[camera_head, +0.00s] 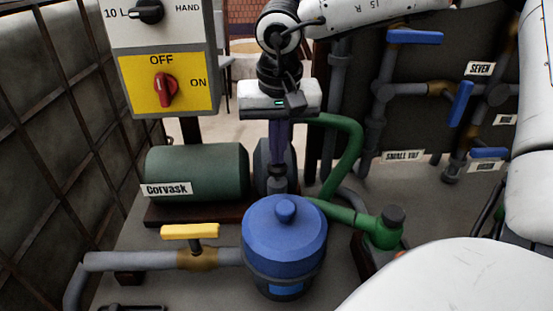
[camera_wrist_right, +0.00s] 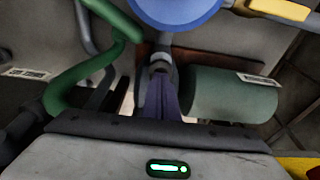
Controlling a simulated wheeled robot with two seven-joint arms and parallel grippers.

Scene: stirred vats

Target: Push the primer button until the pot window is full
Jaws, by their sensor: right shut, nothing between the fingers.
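The blue pot (camera_head: 285,245), with a knob on its lid, stands at the front middle; its lid also shows at the top of the wrist view (camera_wrist_right: 175,10). A small blue window (camera_head: 287,290) shows low on the pot's front; I cannot tell its level. My left gripper is not in view.
A green motor (camera_head: 205,170) labelled Corvask lies left of my gripper. A yellow-handled valve (camera_head: 190,231) sits on the pipe left of the pot. A green hose (camera_head: 350,150) curves right of the gripper. A red OFF/ON switch (camera_head: 165,91) is upper left. Blue-handled valves (camera_head: 415,37) stand right.

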